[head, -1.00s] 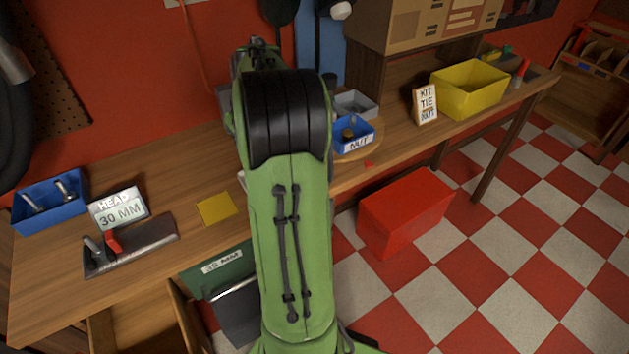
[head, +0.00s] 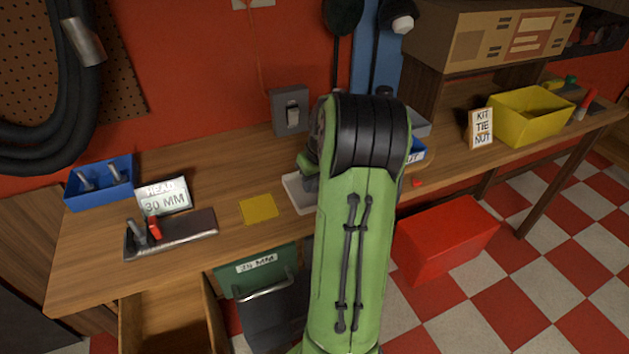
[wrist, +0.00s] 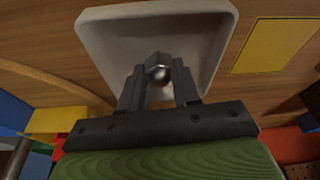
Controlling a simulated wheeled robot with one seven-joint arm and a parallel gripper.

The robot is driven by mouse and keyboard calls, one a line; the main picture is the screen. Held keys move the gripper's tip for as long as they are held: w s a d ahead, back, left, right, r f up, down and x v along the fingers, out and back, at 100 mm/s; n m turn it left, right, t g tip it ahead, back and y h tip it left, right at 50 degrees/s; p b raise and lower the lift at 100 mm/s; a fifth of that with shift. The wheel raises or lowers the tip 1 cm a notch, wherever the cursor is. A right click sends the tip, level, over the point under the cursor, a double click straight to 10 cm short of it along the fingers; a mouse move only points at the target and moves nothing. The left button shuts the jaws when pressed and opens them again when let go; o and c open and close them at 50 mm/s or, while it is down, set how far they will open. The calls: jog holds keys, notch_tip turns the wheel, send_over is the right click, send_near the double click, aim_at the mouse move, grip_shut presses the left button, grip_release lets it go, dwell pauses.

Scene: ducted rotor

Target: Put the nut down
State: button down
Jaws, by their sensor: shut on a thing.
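The metal nut (wrist: 158,67) is held between the two dark fingers of my gripper (wrist: 158,88) in the wrist view. Behind it in that view is a shallow white tray (wrist: 105,40) with a raised rim. The nut appears over the tray; I cannot tell whether it touches the tray floor. In the head view the tray (head: 293,190) lies on the wooden bench, right of a yellow square. My arm hides its right part, and the nut is not visible there. A blue bin labelled NUT (head: 417,152) is mostly hidden behind my arm.
The yellow square (head: 258,208) lies flat on the bench, also showing in the wrist view (wrist: 272,47). A HEAD 30 MM sign (head: 165,198), a blue bin (head: 100,184) and a dark tray with tools (head: 172,235) are at left. A yellow bin (head: 530,117) stands at right.

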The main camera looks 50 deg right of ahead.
jog(key=shift+f, duration=0.15)
jog(key=c, duration=0.8)
grip_release()
